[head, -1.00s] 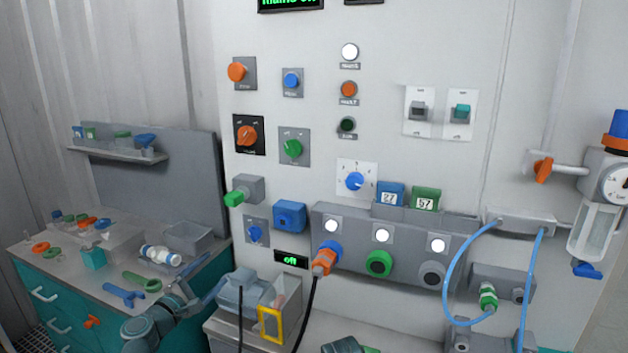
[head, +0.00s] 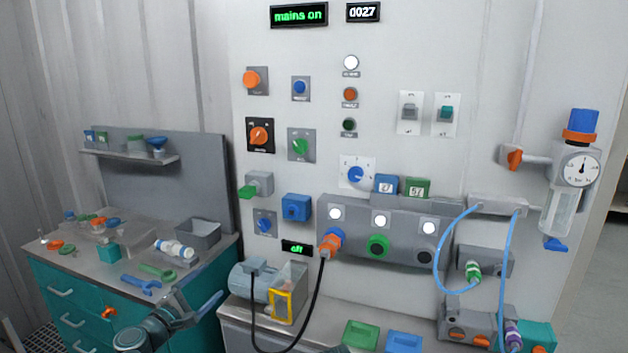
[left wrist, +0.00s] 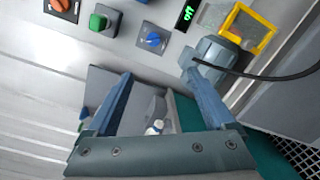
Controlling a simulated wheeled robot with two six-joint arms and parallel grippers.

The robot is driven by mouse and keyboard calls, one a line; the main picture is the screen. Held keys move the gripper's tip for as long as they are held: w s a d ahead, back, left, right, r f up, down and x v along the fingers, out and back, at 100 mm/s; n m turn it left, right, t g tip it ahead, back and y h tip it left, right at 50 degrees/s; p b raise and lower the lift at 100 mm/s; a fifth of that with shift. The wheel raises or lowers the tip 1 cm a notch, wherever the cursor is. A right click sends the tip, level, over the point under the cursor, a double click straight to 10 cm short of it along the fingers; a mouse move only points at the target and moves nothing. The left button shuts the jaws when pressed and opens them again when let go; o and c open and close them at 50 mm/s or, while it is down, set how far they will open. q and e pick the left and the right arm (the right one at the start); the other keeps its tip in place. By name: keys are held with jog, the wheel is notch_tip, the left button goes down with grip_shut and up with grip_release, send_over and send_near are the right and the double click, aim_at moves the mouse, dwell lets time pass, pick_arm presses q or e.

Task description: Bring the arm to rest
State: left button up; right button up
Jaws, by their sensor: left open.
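My left arm comes in at the bottom left of the head view. Its gripper (head: 204,302) is in front of the gap between the teal drawer bench (head: 120,278) and the grey-blue motor (head: 250,282). In the left wrist view the two blue fingers of this gripper (left wrist: 162,84) stand wide apart, with nothing held between them. The motor (left wrist: 212,56) shows just beyond the right finger there; I cannot tell how far apart they are. My right gripper is not in view.
The wall panel carries knobs, switches and an orange plug (head: 331,243) with a black cable (head: 314,305). A yellow frame (head: 283,307) stands beside the motor. Blue hoses (head: 444,250) hang at right. Loose tools and a grey bin (head: 198,236) lie on the bench.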

pick_arm(q)
jog(key=s+d+f+m+g+h+p, duration=0.1)
jog(key=s+d+f+m+g, duration=0.25)
jog(key=d, duration=0.35)
jog(key=s+d+f+m+g+p, duration=0.1)
jog(key=s+d+f+m+g, duration=0.15)
jog(key=d+m, duration=0.35)
jog(key=s+d+f+m+g+h+p, duration=0.1)
jog(key=s+d+f+m+g, duration=0.2)
jog(key=d, duration=0.4)
jog(key=s+f+m+g+y+p, duration=0.1)
jog(key=s+f+m+g+y, duration=0.2)
jog(key=s, duration=0.4)
jog(key=s+f+m+g+y+p, duration=0.1)
jog(key=s+f+m+g+y, duration=0.3)
jog(key=s+m+y, duration=0.3)
jog(key=shift+d+g, duration=0.4)
jog(key=shift+g, duration=0.1)
